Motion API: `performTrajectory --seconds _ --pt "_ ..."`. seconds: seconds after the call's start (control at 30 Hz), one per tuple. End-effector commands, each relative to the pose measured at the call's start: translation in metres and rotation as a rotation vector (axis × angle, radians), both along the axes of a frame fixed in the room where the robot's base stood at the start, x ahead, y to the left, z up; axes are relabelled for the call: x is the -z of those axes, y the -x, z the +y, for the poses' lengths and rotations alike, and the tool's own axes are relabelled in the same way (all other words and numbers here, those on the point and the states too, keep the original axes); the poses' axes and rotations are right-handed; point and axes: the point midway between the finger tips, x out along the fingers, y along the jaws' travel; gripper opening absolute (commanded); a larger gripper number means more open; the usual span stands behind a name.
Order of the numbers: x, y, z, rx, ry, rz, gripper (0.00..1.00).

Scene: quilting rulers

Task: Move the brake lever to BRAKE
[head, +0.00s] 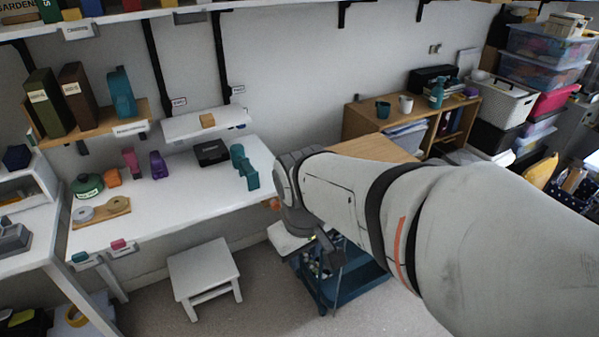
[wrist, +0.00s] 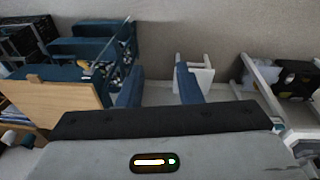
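I cannot pick out a brake lever or a BRAKE marking in either view. A blue trolley (head: 345,285) stands on the floor beneath my arm, partly hidden by it; it also shows at the left in the wrist view (wrist: 85,47). My gripper shows in the wrist view (wrist: 160,90) as two blue fingers set well apart, with nothing held between them. In the head view, my gripper is mostly hidden behind my arm's end, above the trolley.
A white table (head: 165,205) with several small items stands left of my arm. A white stool (head: 204,268) is on the floor before it and appears beyond my fingers in the wrist view (wrist: 201,76). A wooden shelf unit (head: 375,118) stands behind. Bare floor lies between stool and trolley.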

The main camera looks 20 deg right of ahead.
Motion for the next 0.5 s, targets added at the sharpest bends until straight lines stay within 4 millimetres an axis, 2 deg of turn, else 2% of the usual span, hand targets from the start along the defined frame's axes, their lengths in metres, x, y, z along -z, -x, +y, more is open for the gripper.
performTrajectory --seconds 0.03,0.2,0.37,0.5 --pt "0.017 -0.002 -0.012 -0.071 0.051 0.062 0.32" --pt "0.06 -0.013 -0.061 -0.489 0.264 0.364 0.32" --pt "0.095 -0.031 -0.109 -0.927 0.398 0.716 0.32" --pt "0.125 -0.054 -0.147 -1.3 0.442 1.054 0.32"
